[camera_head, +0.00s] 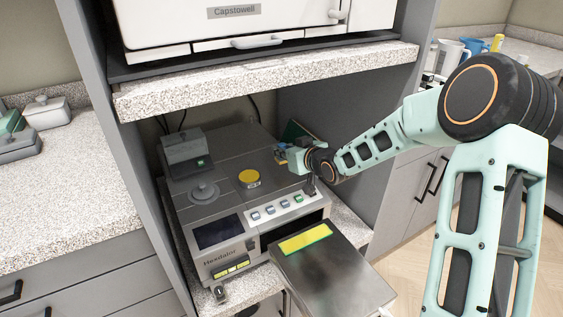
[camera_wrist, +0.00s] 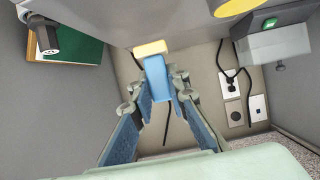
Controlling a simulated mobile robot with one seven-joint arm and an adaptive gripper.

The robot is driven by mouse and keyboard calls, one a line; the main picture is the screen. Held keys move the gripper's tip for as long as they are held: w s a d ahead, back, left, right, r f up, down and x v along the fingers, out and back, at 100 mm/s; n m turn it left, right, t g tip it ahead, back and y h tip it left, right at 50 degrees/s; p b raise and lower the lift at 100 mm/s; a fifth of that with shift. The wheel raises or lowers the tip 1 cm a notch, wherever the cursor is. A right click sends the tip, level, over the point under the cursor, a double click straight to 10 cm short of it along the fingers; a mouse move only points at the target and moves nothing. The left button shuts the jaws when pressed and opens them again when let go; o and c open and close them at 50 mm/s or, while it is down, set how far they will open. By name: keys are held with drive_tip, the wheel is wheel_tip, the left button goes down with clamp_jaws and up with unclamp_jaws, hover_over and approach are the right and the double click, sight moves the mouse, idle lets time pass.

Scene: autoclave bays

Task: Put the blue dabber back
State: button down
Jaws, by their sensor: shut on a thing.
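The blue dabber (camera_wrist: 157,80) has a blue body and a pale yellow end (camera_wrist: 150,48). My gripper (camera_wrist: 157,92) is shut on it, with one finger on each side of the blue body. In the head view my gripper (camera_head: 289,155) is inside the lower bay, over the right rear of the grey machine, and is small and partly hidden by its own wrist. A bit of blue shows at its tip. I cannot tell how far the dabber is from the machine's top.
The grey machine (camera_head: 222,262) carries a yellow disc (camera_head: 249,179), a knob (camera_head: 202,191) and a grey box (camera_head: 185,148). A metal plate (camera_head: 350,285) with a yellow-green pad (camera_head: 305,241) juts out in front. A granite shelf (camera_head: 260,80) lies above. A green board (camera_wrist: 75,50) stands by the wall.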

sight(284, 159)
drive_tip(key=shift+w+a+f+b, duration=0.1)
drive_tip(key=shift+w+f+b, duration=0.15)
drive_tip(key=shift+f, duration=0.75)
drive_tip(key=shift+w+a+f+b, duration=0.1)
drive_tip(key=shift+f+b, duration=0.1)
drive_tip(key=shift+f, duration=0.75)
drive_tip(key=shift+f, duration=0.2)
drive_tip(key=c, duration=1.9)
unclamp_jaws()
drive_tip(key=shift+r, duration=0.15)
drive_tip(key=shift+d+r, duration=0.1)
drive_tip(key=shift+r, duration=0.1)
drive_tip(key=p+v, duration=0.2)
drive_tip(key=v, duration=1)
drive_tip(key=shift+f+p, duration=0.15)
drive_tip(key=shift+p, duration=0.15)
